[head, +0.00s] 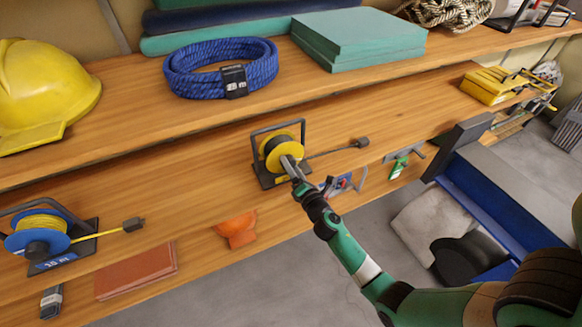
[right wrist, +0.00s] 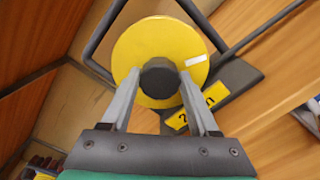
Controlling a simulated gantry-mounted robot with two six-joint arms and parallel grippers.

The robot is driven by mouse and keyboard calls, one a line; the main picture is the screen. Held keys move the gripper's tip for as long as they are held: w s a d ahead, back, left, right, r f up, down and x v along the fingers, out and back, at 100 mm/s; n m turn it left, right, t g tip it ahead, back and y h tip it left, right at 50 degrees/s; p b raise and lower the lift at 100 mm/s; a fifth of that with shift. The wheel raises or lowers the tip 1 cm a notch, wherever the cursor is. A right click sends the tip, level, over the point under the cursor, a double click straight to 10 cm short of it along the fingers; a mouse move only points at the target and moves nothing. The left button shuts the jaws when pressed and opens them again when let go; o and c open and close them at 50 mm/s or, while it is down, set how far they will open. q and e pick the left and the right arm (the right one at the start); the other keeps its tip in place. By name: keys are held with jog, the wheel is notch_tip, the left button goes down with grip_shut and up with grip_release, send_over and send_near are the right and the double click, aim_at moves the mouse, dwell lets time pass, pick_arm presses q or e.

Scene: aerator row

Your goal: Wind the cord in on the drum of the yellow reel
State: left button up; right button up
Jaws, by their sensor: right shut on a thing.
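The yellow reel (head: 272,148) stands on the middle shelf in a dark frame with a dark base. Its drum side is a yellow disc (right wrist: 150,42) with a white mark, facing my right wrist camera. A dark round knob (right wrist: 159,78) sits at the disc's centre. My right gripper (right wrist: 158,85) is shut on this knob, one finger on each side. In the head view the right gripper (head: 290,165) reaches the reel from the front right. A dark cord (head: 330,152) runs right from the reel to a dark block-like end (head: 361,142) on the shelf. My left gripper is not in view.
A blue reel (head: 38,235) with yellow cord stands at the left on the same shelf. A coiled blue rope (head: 220,68), teal boxes (head: 358,38) and a yellow helmet (head: 42,90) lie on the shelf above.

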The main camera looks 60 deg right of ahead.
jog(key=m+b, duration=0.1)
jog(key=m, duration=0.3)
jog(key=shift+m, duration=0.4)
jog(key=m+b, duration=0.1)
jog(key=m, duration=0.3)
jog(key=shift+f, duration=0.1)
jog(key=m+b, duration=0.2)
jog(key=m, duration=0.3)
jog(key=shift+m+b, duration=0.85)
jog(key=shift+m, duration=1.45)
jog(key=o, duration=1.4)
jog(key=shift+a, duration=0.1)
